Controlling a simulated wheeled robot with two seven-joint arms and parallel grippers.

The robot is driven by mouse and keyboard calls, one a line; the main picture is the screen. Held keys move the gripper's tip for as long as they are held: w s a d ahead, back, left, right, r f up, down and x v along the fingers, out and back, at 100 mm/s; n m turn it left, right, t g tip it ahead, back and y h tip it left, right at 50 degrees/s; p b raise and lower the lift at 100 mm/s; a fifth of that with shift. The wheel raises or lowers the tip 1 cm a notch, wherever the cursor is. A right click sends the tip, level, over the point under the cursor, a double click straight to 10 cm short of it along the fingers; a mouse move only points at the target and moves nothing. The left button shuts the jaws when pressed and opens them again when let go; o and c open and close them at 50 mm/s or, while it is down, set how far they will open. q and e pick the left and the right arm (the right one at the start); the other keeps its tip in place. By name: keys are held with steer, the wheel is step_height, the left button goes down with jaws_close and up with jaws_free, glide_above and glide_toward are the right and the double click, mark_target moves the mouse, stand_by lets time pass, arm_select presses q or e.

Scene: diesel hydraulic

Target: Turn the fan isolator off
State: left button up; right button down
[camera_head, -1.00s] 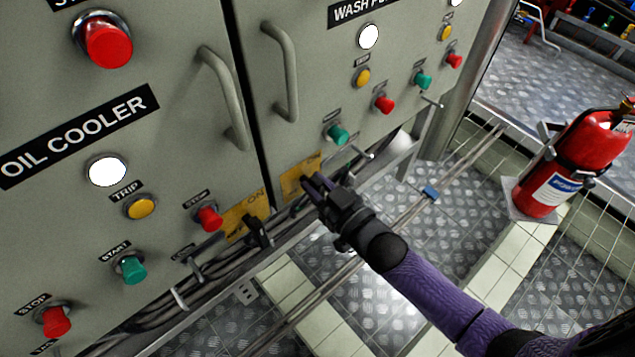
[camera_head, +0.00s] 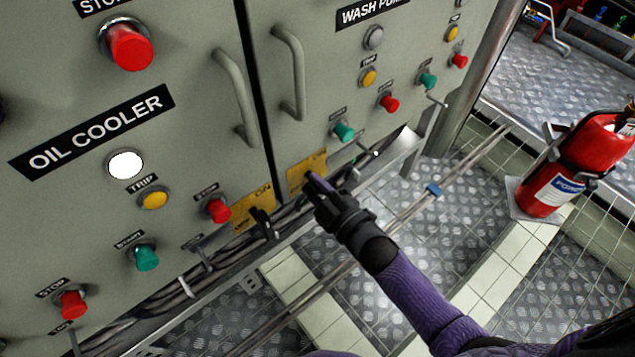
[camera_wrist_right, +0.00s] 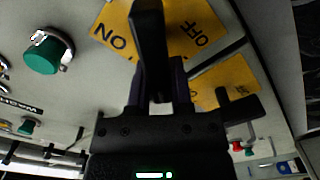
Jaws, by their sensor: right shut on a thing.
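My right gripper (camera_head: 314,188) is at the lower edge of the grey cabinet, in front of a yellow ON/OFF plate (camera_head: 306,168). In the right wrist view my gripper (camera_wrist_right: 157,85) is shut on a black isolator handle (camera_wrist_right: 150,30). The handle stands in front of its yellow plate (camera_wrist_right: 190,20), with ON to its left and OFF to its right in the picture. In the head view my gripper hides this handle. No label here names it as the fan's. A second black handle (camera_head: 262,224) sits on the neighbouring yellow plate (camera_head: 252,210). My left gripper is out of view.
The OIL COOLER lamp (camera_head: 125,165) is white and the WASH PUMP lamp (camera_head: 373,38) is grey. Door handles (camera_head: 235,97) and several push buttons project from the cabinet. Pipes run below it. A red fire extinguisher (camera_head: 570,170) stands at right; tread-plate floor (camera_head: 420,225) lies between.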

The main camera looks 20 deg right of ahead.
steer(key=n, duration=0.2)
steer(key=f+n, duration=0.1)
steer(key=n, duration=0.2)
steer(key=shift+s+a+b, duration=0.1)
steer(key=shift+a+b, duration=0.05)
steer(key=shift+b, duration=0.2)
steer(key=shift+f+n, duration=0.1)
steer(key=shift+n, duration=0.8)
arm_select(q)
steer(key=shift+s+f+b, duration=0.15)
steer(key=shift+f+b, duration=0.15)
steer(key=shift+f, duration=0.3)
arm_select(e)
steer(key=shift+f+n, duration=0.1)
steer(key=shift+n, duration=0.4)
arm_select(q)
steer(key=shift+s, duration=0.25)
arm_select(e)
steer(key=c, duration=0.5)
jaws_free()
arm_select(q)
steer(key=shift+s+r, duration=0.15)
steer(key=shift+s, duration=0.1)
arm_select(e)
steer(key=shift+s, duration=0.1)
